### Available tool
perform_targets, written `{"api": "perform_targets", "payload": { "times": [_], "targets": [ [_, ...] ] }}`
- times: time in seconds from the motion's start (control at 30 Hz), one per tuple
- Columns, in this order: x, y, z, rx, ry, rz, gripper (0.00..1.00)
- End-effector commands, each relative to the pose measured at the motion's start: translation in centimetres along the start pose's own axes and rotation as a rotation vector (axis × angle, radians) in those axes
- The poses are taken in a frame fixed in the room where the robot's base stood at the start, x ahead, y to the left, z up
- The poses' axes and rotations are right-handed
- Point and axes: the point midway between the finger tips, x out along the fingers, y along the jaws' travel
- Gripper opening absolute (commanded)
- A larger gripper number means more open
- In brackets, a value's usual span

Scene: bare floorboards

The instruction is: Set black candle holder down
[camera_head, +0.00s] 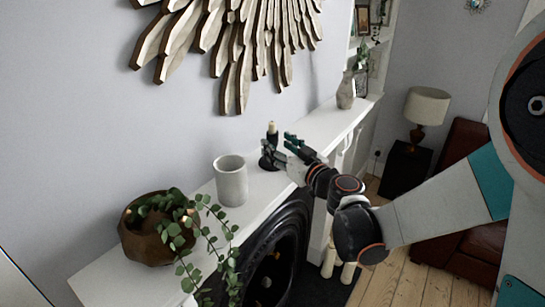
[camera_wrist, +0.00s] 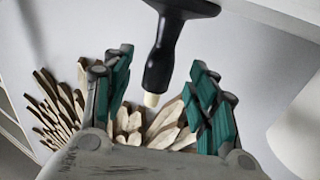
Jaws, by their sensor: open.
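The black candle holder (camera_head: 272,137) with a short cream candle stands upright on the white mantel shelf (camera_head: 262,186). In the wrist view, which is turned over, the holder (camera_wrist: 163,52) hangs from the top of the picture with its round base against the shelf. My gripper (camera_head: 281,147) is open, with its green-padded fingers at the holder. In the wrist view the gripper's fingers (camera_wrist: 162,66) stand on either side of the stem, with visible gaps. Part of the holder's stem and base is hidden by the fingers in the head view.
A white cylindrical vase (camera_head: 231,182) stands on the shelf just left of the holder. A trailing plant in a brown pot (camera_head: 148,241) is farther left. A grey vase (camera_head: 346,92) stands at the far end. A wooden sunburst decoration (camera_head: 240,62) hangs on the wall above.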

Motion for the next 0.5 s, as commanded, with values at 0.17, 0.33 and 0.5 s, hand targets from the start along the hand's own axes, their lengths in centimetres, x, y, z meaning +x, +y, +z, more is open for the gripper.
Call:
{"api": "perform_targets", "payload": {
  "times": [0.17,0.33,0.5],
  "targets": [
    [2.8,0.0,-0.1,0.000,0.000,-0.001,0.53],
    [3.8,0.0,-0.1,0.000,0.000,0.000,0.53],
    [3.8,0.1,-0.1,0.000,0.000,0.000,0.48]
  ]
}}
